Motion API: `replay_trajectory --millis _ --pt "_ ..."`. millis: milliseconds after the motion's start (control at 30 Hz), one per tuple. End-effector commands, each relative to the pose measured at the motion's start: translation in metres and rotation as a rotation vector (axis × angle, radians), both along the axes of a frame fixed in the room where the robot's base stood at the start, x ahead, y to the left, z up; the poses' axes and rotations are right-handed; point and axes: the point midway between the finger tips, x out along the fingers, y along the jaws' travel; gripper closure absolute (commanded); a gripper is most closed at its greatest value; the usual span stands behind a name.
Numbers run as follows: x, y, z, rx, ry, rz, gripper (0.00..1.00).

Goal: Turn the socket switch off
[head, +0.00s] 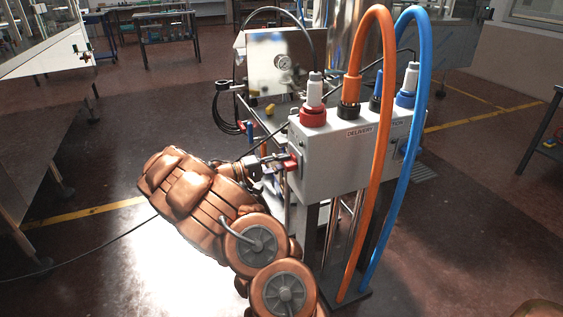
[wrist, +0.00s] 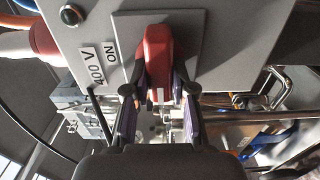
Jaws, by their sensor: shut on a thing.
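The socket switch's red handle (wrist: 158,48) shows on a grey plate in the wrist view, beside a label reading "400 V" and "ON" (wrist: 103,62). In the head view the red handle (head: 291,163) juts from the left face of the grey socket box (head: 330,165). My gripper (wrist: 159,82) is shut on the handle, with one finger on each side of it. In the head view my gripper (head: 284,163) reaches the box from the left. The inner mechanism of the switch is hidden.
An orange hose (head: 381,130) and a blue hose (head: 421,130) arch from the box top to the base. A red-collared connector (head: 313,112) stands on the box. Open floor lies left.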

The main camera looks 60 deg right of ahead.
Motion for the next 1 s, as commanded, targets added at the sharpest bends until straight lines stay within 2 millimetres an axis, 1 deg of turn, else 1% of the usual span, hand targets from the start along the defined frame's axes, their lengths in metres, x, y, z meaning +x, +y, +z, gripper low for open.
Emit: replay_trajectory --millis 367,400,600,633,900,1000 --pt "-0.0006 0.0003 -0.0013 0.006 0.005 -0.002 1.00" --pt "-0.0005 0.0002 -0.0012 0.006 0.005 -0.002 0.73" --pt "-0.0003 0.0001 -0.0008 0.004 0.004 -0.001 0.52" --pt "-0.0003 0.0001 -0.0007 0.004 0.004 -0.001 0.50" --pt "0.0000 0.0001 -0.0003 0.002 0.003 0.000 0.50" --pt "0.0022 0.0030 -0.0001 0.002 0.003 0.000 0.50"
